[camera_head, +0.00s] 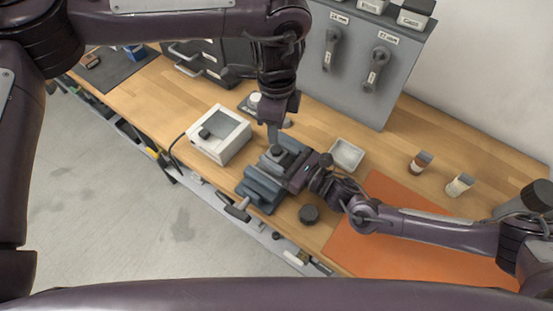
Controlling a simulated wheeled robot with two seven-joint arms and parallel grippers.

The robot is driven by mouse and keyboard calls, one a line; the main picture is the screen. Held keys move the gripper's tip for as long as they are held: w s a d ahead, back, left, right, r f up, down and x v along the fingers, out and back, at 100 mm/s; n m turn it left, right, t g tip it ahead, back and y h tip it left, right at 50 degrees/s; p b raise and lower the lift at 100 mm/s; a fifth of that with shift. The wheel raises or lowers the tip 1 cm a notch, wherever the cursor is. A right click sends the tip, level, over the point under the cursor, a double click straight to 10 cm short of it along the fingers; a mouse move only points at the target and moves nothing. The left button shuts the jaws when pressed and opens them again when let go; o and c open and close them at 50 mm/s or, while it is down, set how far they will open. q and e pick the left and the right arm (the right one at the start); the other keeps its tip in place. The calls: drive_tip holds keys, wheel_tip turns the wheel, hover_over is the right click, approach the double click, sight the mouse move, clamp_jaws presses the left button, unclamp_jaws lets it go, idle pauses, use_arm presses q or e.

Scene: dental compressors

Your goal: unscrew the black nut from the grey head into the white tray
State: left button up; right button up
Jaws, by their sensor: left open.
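My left gripper (273,128) points straight down, open, just above the work in the blue-grey vise (262,190). A grey block, seemingly the grey head (290,161), sits at the top of the vise. A small dark piece, seemingly the black nut (277,151), is on it under my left fingertips; I cannot tell whether they touch it. My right gripper (298,172) reaches in from the right beside the grey head; its fingers are too small and hidden to read. The white tray (334,160) stands right of the vise and looks empty.
A white box with a dark knob (220,150) stands left of the vise. A dark round piece (309,214) lies in front. Two small jars (421,162) and (460,185) stand right, beyond an orange mat (380,245). A grey panel (352,70) rises behind.

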sight(276, 149)
clamp_jaws()
use_arm(q)
drive_tip(key=m, duration=0.5)
use_arm(e)
drive_tip(key=shift+s+f, duration=0.1)
use_arm(q)
drive_tip(key=m, duration=0.6)
drive_tip(key=shift+m, duration=0.4)
drive_tip(key=m, duration=0.6)
drive_tip(key=shift+m, duration=0.3)
drive_tip(key=m, duration=0.8)
drive_tip(key=shift+m, duration=0.4)
drive_tip(key=m, duration=0.8)
drive_tip(key=shift+m, duration=0.3)
drive_tip(key=m, duration=0.8)
drive_tip(key=shift+m, duration=0.4)
drive_tip(key=shift+f, duration=4)
use_arm(e)
drive_tip(key=shift+f, duration=0.1)
